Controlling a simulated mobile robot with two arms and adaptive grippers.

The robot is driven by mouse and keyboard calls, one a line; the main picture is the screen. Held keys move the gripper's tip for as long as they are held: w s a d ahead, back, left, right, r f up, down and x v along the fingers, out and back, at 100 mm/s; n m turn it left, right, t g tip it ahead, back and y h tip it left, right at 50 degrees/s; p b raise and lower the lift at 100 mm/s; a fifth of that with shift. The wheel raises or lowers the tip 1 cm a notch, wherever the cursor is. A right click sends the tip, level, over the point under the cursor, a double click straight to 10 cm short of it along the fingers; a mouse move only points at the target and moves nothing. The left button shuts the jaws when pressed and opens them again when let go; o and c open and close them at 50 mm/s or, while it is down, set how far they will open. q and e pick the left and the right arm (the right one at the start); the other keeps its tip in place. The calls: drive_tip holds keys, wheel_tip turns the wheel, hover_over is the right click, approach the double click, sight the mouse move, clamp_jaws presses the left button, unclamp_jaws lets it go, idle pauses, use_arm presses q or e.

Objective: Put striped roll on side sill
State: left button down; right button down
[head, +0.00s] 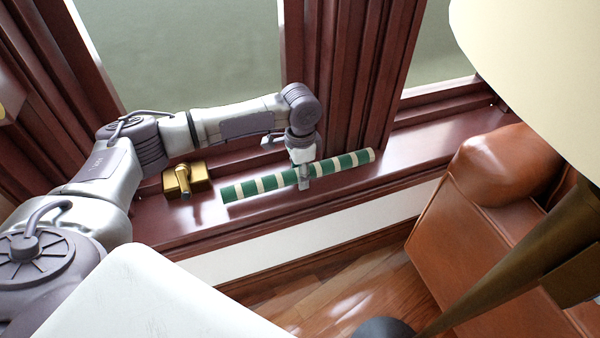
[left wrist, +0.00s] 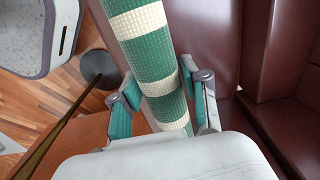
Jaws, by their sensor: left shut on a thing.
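The striped roll (head: 245,188) is a long green and cream cylinder lying lengthwise along the dark red wooden sill (head: 405,150) under the window. My left gripper (head: 303,178) reaches down from above and is shut on the roll near its middle. In the left wrist view the roll (left wrist: 150,60) runs between the two fingers of my left gripper (left wrist: 160,98). The roll looks on or just over the sill; I cannot tell whether it touches. My right gripper is not in view.
A brass fitting (head: 187,178) sits on the sill left of the roll. A brown leather armchair (head: 500,200) stands at the right, with a cream lampshade (head: 540,70) and its brass pole (head: 510,265) in front. The sill right of the roll is clear.

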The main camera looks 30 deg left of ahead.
use_arm(q)
drive_tip(key=shift+f, duration=0.5)
drive_tip(key=c, duration=0.5)
unclamp_jaws()
